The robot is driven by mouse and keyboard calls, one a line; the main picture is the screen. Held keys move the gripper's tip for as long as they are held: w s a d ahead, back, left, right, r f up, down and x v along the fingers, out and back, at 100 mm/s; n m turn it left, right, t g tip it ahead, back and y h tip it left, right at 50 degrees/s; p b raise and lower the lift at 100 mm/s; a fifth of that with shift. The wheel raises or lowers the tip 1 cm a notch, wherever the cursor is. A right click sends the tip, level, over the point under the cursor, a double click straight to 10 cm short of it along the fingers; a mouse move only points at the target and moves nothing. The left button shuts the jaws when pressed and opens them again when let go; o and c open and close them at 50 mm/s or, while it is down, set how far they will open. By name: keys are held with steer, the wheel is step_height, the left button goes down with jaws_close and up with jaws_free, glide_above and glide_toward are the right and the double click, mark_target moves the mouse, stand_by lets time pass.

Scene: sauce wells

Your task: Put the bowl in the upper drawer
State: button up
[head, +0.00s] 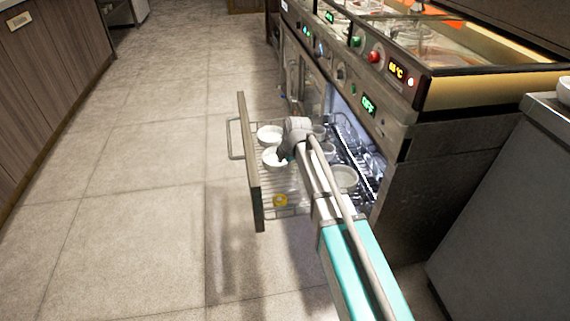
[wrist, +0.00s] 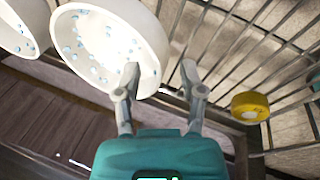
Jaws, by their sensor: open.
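A wire drawer (head: 252,170) is pulled out from the lit cabinet under the counter; I cannot tell whether it is the upper one. A white bowl with blue specks (wrist: 105,45) is in the drawer by its front panel, and it shows as a white bowl (head: 271,160) in the head view. My gripper (wrist: 160,78) is open at this bowl's rim, one finger over the bowl and the other just outside it. Contact is unclear. In the head view, my gripper (head: 285,157) reaches down into the drawer and hides part of the bowl.
Another white bowl (head: 268,135) sits close by in the drawer, and a larger pale bowl (head: 343,178) lies toward the cabinet. A yellow round item (head: 280,200) is near the drawer's near end. The counter with knobs and displays overhangs the drawer's inner side. The floor left is clear.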

steer(key=p+v, duration=0.9)
steer(key=v, duration=0.1)
steer(key=shift+r+p, duration=0.35)
steer(key=shift+r, duration=0.05)
steer(key=shift+d, duration=0.1)
stand_by(0.7)
steer(key=s+d+m+g+h, duration=0.2)
steer(key=s+d+m, duration=1.8)
steer(key=m, duration=0.4)
steer(key=shift+s+d+f+m+h, duration=0.2)
steer(key=shift+d+f+m+h, duration=0.25)
steer(key=shift+d, duration=0.3)
